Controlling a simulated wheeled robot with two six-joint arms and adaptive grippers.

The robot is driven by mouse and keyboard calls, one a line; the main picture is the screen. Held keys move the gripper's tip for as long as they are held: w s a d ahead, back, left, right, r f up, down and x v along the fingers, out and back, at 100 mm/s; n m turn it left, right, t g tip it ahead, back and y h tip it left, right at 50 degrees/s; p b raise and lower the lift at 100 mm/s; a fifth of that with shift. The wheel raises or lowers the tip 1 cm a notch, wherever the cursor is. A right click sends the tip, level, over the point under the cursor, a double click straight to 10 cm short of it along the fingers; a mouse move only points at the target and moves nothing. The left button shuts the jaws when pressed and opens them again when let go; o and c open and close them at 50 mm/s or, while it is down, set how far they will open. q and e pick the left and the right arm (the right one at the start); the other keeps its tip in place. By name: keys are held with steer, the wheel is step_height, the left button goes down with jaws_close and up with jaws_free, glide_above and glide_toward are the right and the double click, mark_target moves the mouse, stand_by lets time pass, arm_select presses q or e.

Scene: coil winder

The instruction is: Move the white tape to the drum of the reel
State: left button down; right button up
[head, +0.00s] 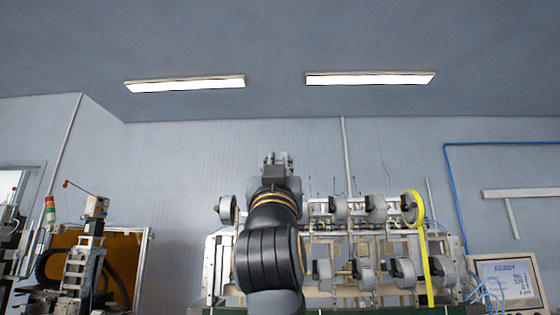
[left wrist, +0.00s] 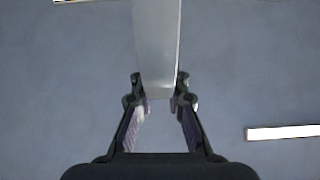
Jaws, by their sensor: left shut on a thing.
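My left gripper (head: 278,158) points up toward the ceiling in the head view, in front of the coil winder (head: 330,245). In the left wrist view, its fingertips (left wrist: 160,102) are shut on the end of a flat, pale strip, the white tape (left wrist: 157,45), which runs up out of the picture. I cannot make the tape out in the head view. The winder carries several grey reel drums in two rows, such as an upper one (head: 376,208) and a lower one (head: 364,275). My arm hides part of the winder. My right gripper is not in view.
Yellow tape (head: 428,255) hangs from the upper right reel and passes the lower right drum. A screen (head: 507,283) stands at the right. Another machine (head: 84,255) with an orange panel stands at the left. The space above the winder is clear.

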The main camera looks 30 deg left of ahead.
arm_select(q)
steer(key=w+a, duration=0.1)
steer(key=w+a+p, duration=0.1)
steer(key=w, duration=0.1)
steer(key=w+a, duration=0.1)
steer(key=w, duration=0.1)
steer(key=shift+w+a, duration=0.2)
steer(key=shift+w, duration=0.05)
steer(key=w+a+p, duration=0.2)
steer(key=w+a, duration=0.1)
steer(key=w, duration=0.2)
steer(key=shift+w+a, duration=0.3)
steer(key=shift+w, duration=0.1)
steer(key=shift+w+a, duration=0.1)
stand_by(0.4)
steer(key=w+a+p, duration=0.2)
steer(key=w+a, duration=0.2)
steer(key=w, duration=0.3)
steer(key=shift+w+a, duration=0.15)
steer(key=shift+a, duration=0.05)
stand_by(0.7)
steer(key=shift+w, duration=0.1)
stand_by(0.4)
